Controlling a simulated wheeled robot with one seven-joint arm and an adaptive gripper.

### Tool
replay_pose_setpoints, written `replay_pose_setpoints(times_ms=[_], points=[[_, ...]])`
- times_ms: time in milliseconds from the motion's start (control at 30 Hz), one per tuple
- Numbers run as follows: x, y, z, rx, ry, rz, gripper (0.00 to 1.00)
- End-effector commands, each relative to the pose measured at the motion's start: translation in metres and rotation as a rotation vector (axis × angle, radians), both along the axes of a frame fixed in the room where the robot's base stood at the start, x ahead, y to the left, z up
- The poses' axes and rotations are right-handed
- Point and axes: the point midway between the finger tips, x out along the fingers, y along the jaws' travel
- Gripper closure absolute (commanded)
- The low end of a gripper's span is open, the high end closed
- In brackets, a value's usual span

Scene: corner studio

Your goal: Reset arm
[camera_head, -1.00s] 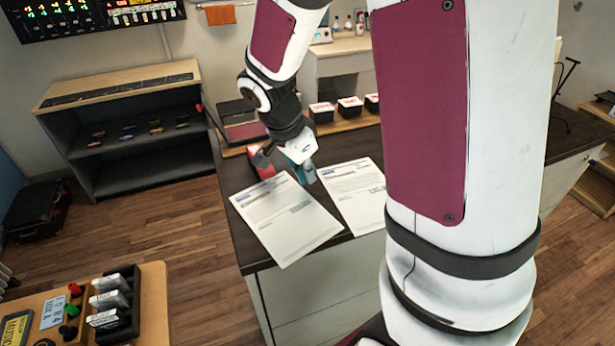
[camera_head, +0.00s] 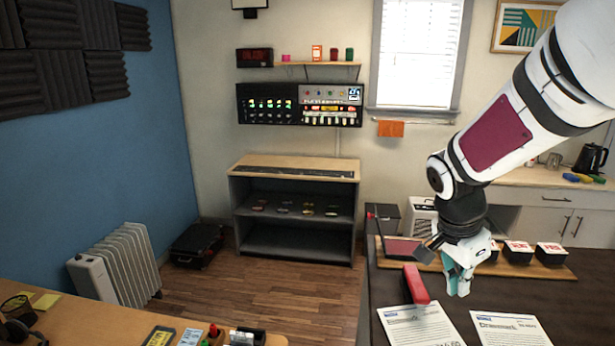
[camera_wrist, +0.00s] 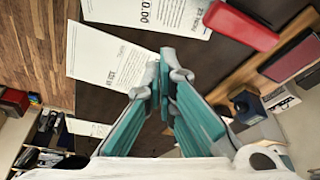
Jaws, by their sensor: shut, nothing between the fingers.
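My gripper (camera_head: 459,284) is at the right in the head view, pointing down above the dark table (camera_head: 386,285). In the wrist view my gripper (camera_wrist: 163,68) has its teal fingers together with nothing between them. A red block-like object (camera_head: 415,285) stands or lies by the left paper, to the left of my gripper. It also shows at the top right of the wrist view (camera_wrist: 242,24).
Black containers with red-and-white lids (camera_head: 550,254) sit on a wooden board behind my gripper. A grey shelf unit (camera_head: 294,246) stands at the back wall, with a white radiator (camera_head: 118,263) at the left. Wooden floor (camera_head: 270,285) between them is open.

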Motion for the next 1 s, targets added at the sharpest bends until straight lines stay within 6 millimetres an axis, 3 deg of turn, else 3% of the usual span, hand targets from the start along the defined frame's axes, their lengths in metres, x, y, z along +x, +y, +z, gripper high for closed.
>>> replay_pose_setpoints(times_ms=[200, 500, 800, 1000], points=[[-0.028, 0.027, 0.038, 0.036, -0.025, 0.274, 1.0], [-0.074, 0.061, 0.075, 0.028, -0.071, 0.676, 1.0], [-0.122, 0.093, 0.093, -0.048, -0.127, 1.077, 1.0], [-0.143, 0.107, 0.096, -0.108, -0.149, 1.261, 1.0]])
